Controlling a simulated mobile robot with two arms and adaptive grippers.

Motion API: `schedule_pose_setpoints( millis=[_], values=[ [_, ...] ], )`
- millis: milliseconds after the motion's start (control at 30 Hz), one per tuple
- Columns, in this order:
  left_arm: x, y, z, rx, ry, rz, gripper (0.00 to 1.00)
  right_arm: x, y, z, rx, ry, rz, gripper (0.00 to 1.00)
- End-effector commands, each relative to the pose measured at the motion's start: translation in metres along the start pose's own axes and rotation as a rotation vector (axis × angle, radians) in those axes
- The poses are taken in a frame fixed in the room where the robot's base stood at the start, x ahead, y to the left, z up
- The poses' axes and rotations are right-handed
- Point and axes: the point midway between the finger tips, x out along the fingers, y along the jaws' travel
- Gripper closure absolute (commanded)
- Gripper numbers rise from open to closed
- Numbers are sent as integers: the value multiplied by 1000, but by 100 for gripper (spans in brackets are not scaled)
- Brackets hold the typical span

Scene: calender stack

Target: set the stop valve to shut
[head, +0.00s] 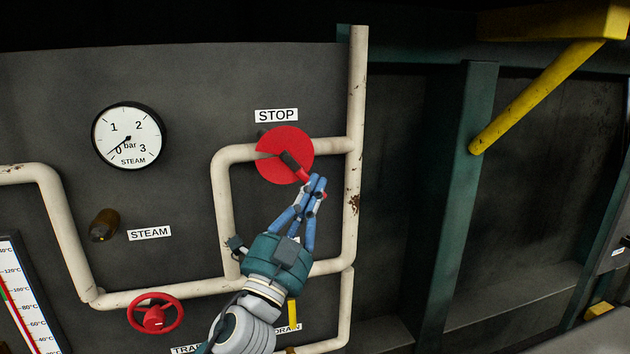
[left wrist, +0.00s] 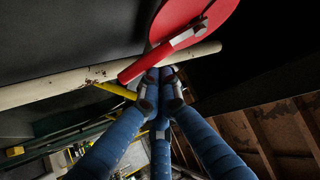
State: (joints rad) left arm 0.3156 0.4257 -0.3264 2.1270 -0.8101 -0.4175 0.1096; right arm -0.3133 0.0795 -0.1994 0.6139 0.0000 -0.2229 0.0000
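In the left wrist view the lever (left wrist: 150,63) crosses just beyond my fingertips, with the disc (left wrist: 190,17) above. My left gripper (head: 317,183) is at the lever's lower end, its blue fingers drawn together. The fingertips (left wrist: 161,80) look very close to the lever or touching it; I see no clear grip around it. My right gripper is out of view.
Cream pipes (head: 356,90) run around the valve. A round steam gauge (head: 128,136), a brown knob (head: 104,225) and a red handwheel (head: 155,314) are to the left. A yellow drain lever (head: 292,313) is below, near my arm. A green post (head: 465,200) stands right.

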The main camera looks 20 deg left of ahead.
Motion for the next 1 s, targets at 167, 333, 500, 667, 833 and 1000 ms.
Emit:
schedule_pose_setpoints(
  millis=[167, 333, 500, 667, 833, 1000],
  values=[
    [-11, 2, 12, -1, -8, 2, 100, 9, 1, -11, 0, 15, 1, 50],
    [-18, -1, 18, -1, -8, 1, 100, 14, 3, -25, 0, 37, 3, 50],
    [-24, -6, 24, 1, -9, 1, 100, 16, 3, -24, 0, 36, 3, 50],
    [-28, -10, 26, 0, -8, -1, 100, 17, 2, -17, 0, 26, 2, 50],
    [-30, -12, 28, 0, -6, 0, 100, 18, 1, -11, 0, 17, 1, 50],
    [-31, -13, 28, 0, -5, -1, 100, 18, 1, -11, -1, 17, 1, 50]
  ],
)
